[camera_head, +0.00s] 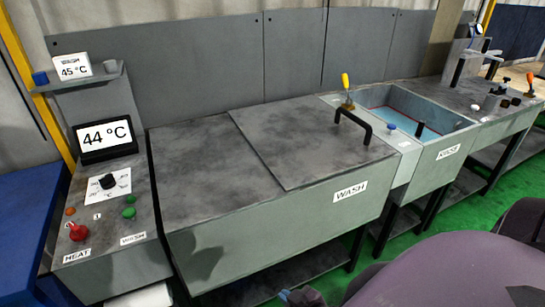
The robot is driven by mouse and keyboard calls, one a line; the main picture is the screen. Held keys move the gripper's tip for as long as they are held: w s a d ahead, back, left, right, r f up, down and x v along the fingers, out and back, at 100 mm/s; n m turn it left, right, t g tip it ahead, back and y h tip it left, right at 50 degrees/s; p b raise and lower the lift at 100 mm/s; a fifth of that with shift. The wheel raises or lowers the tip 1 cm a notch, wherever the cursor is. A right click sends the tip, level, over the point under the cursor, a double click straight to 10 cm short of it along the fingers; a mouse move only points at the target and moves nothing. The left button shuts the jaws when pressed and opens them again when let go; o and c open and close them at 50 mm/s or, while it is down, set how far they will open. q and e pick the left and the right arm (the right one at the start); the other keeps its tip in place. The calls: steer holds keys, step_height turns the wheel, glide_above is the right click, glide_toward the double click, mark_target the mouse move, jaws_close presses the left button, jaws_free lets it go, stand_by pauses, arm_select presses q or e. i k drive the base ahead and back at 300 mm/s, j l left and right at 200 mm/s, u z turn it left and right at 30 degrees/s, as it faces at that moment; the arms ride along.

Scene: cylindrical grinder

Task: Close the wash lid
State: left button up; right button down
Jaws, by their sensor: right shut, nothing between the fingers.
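The wash lid is a flat grey panel (300,150) lying level on the right part of the wash tank's top. Its black bar handle (353,125) stands near its right end. The tank front (270,230) carries a WASH label. I see no open gap into the wash tank. My right gripper (302,297) shows only in small part at the bottom edge, low in front of the tank, apart from the lid and handle. It is shut and empty. My left gripper is not in view.
A control panel (110,260) with a 44 °C display (105,135) stands at the left. An open rinse basin (470,128) with water stands at the right. A yellow-handled lever (346,90) rises behind the lid handle. Green floor (470,215) shows in front.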

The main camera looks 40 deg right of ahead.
mark_target(302, 141)
steer(key=l, duration=1.2)
steer(key=l+z, duration=0.15)
steer(key=l, duration=1.1)
steer(key=i, duration=0.1)
